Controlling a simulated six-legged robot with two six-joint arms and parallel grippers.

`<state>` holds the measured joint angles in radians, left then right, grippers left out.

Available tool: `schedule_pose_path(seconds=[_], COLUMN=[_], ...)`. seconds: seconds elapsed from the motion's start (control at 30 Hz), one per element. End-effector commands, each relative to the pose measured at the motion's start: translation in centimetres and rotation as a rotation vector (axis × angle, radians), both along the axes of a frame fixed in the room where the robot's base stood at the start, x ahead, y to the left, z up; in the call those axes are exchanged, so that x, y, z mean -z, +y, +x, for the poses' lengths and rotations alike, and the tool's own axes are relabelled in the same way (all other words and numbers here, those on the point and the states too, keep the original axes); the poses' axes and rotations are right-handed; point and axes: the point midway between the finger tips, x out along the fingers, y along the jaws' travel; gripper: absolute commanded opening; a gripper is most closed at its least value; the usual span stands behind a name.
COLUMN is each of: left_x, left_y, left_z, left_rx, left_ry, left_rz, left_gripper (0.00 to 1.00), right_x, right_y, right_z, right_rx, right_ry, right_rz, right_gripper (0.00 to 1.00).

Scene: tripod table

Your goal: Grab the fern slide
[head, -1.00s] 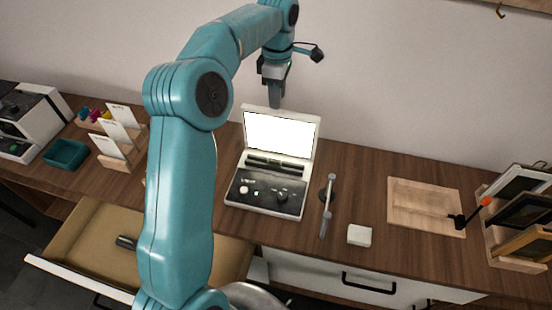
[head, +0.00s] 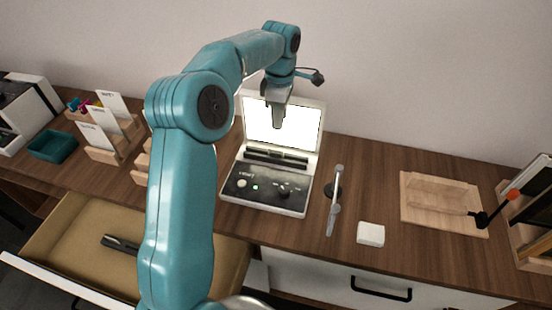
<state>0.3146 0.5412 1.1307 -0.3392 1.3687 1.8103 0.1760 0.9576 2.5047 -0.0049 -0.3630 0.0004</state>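I cannot make out a fern slide in the head view. A box-like device (head: 238,205) stands on the counter with its lid raised, showing a bright white screen (head: 299,128), a dark slot strip (head: 276,158) and a panel with knobs. My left gripper (head: 278,122) points down in front of the screen, above the device. Its fingers overlap from this angle, so I cannot tell whether they are open or hold anything. My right gripper is out of view.
Wooden racks with white labelled cards (head: 98,137) stand at left, partly behind my arm, near a teal tray (head: 53,146). An open drawer (head: 75,223) holds a dark object (head: 121,243). A metal stand (head: 334,205), white block (head: 371,234) and wooden board (head: 420,190) lie at right.

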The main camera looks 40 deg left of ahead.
Motion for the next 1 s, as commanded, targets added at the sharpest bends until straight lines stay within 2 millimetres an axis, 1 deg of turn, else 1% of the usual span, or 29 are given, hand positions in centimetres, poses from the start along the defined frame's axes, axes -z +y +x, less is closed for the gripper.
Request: schedule_pose_path(seconds=[0.03, 0.1, 0.2, 0.3, 0.53, 0.7, 0.8, 0.9, 1.0], left_x=[1.4, 3.0, 5.2, 6.7, 8.5, 11.3, 12.5, 12.9, 12.9], left_y=[0.1, 0.1, 0.1, 0.1, 0.2, 0.5, 0.5, 0.5, 0.5], left_z=[-0.1, -0.1, 0.0, 0.0, 0.0, -0.1, 0.0, 0.0, 0.0], left_rx=[-0.001, 0.000, -0.001, -0.002, -0.002, -0.001, -0.001, -0.001, -0.001], left_ry=[0.005, 0.006, 0.005, 0.002, 0.003, 0.004, 0.003, 0.001, 0.000], left_rz=[-0.001, -0.001, -0.002, -0.001, -0.001, -0.001, -0.001, 0.000, 0.000], left_gripper=[0.35, 0.35, 0.35, 0.35, 0.35, 0.35, 0.35, 0.35, 0.35], right_x=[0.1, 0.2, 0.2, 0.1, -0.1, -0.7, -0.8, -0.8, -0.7], right_y=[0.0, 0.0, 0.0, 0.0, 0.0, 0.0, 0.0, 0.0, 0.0], right_z=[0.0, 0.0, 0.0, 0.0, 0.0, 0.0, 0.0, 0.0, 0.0], right_rx=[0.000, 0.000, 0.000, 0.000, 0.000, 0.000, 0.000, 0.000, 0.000], right_ry=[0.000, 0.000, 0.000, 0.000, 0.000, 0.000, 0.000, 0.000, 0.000], right_rz=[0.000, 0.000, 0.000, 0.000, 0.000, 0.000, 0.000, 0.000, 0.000], right_gripper=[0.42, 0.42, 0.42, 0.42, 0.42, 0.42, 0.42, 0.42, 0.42])
